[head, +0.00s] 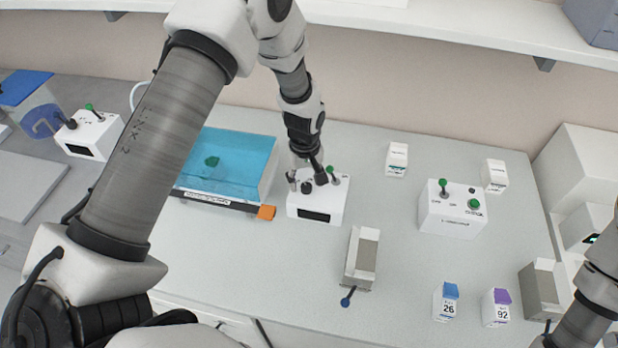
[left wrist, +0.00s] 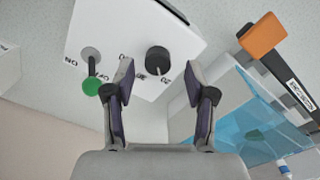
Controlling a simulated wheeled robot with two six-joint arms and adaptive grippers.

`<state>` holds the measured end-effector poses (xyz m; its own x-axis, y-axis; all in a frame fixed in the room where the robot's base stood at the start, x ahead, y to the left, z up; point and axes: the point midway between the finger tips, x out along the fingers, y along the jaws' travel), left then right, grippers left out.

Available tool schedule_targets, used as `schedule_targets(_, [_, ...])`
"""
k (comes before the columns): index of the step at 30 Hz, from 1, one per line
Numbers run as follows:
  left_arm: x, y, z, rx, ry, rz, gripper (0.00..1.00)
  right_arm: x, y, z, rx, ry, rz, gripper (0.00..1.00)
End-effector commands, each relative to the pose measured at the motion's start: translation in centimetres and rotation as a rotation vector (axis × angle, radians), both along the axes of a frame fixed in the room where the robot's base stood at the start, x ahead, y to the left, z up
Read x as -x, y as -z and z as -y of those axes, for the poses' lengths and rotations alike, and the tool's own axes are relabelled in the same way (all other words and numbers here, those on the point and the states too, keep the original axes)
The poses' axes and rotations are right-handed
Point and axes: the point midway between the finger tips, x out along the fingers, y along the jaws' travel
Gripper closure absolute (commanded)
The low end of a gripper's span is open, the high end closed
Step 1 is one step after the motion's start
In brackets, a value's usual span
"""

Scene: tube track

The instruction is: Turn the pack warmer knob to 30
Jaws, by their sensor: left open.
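A white control box (head: 318,205) with a dark display stands right of the blue-lidded tray. Its black round knob (left wrist: 158,60) shows in the left wrist view, with small dial marks around it. A pale line on the knob points to the lower right, but its exact setting is too small to read. A green-tipped switch lever (left wrist: 90,86) is on the same box, near ON/OFF lettering. My left gripper (head: 306,177) is right over the box. In the left wrist view its open fingers (left wrist: 160,78) frame the knob; I cannot tell whether they touch it.
The tray with a clear blue lid (head: 230,150) and an orange end piece (head: 266,212) is close on the left. Another switch box (head: 452,215) stands to the right. Small labelled packs (head: 445,303) and a grey-topped block (head: 361,258) are in front.

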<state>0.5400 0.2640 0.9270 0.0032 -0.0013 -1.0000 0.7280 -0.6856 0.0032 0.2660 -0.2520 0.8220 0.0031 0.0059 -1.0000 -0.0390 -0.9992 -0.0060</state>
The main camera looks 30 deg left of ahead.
Motion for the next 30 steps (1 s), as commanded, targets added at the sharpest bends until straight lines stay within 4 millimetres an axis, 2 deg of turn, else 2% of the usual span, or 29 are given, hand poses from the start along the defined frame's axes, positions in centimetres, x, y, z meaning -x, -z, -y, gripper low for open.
schedule_targets(4, [0.0, 1.5, 0.0, -0.001, 0.001, -0.001, 0.45, 0.0, -0.5, 0.0, 0.0, 0.0, 0.001, 1.0])
schedule_targets(11, [0.0, 1.7, 0.0, -0.001, 0.001, 0.001, 0.45, 0.0, -0.4, 0.0, 0.0, 0.0, 0.001, 1.0])
schedule_targets(15, [0.0, 1.7, 0.0, 0.0, 0.001, 0.0, 0.94, 0.0, -0.4, 0.0, 0.0, 0.0, 0.0, 1.0])
schedule_targets(16, [0.0, 1.7, 0.0, 0.0, 0.001, 0.0, 1.0, 0.0, -0.4, 0.0, 0.0, 0.0, 0.0, 1.0])
schedule_targets(30, [0.1, 1.8, 0.0, 0.0, 0.058, -0.001, 1.0, 0.0, -0.2, 0.0, 0.0, 0.0, 0.001, 1.0])
